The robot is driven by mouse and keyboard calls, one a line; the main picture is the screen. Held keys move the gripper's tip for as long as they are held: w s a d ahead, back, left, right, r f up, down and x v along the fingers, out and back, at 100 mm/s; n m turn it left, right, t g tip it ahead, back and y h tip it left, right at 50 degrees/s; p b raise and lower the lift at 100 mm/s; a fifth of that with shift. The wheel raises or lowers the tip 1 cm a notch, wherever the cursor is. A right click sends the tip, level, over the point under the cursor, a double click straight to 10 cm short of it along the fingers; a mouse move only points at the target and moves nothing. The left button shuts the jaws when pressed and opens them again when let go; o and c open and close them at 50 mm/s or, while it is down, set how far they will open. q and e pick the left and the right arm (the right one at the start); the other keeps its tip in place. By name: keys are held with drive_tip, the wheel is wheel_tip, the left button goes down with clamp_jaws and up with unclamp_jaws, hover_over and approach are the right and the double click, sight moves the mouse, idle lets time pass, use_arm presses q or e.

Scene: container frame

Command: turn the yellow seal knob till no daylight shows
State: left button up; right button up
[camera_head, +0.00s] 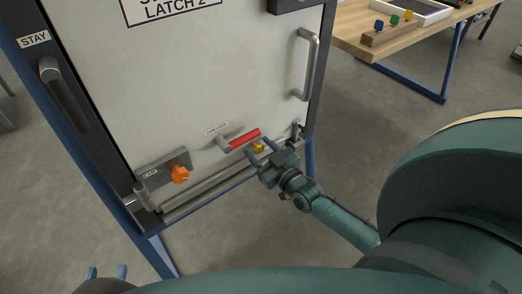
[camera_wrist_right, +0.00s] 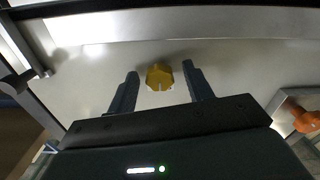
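The yellow seal knob (camera_head: 258,148) is on the lower part of the pale door panel (camera_head: 215,75), just below a red-gripped lever. My right gripper (camera_head: 261,153) is at the knob, fingers apart. In the right wrist view the knob (camera_wrist_right: 159,77) shows between the two open fingertips (camera_wrist_right: 160,72), with space on both sides. I cannot tell whether the fingertips reach past its face. Whether daylight shows at the seal cannot be told. My left gripper (camera_head: 107,272) is at the bottom left edge, its two fingertips apart, away from the door.
The red-gripped lever (camera_head: 244,139) is just above the right gripper. An orange knob (camera_head: 180,174) on a metal plate is to the left. A vertical handle (camera_head: 306,65) is on the door's right. A wooden table (camera_head: 385,45) with small coloured pieces stands at the back right.

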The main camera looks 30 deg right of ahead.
drive_tip(key=c, duration=0.9)
drive_tip(key=shift+c, duration=0.2)
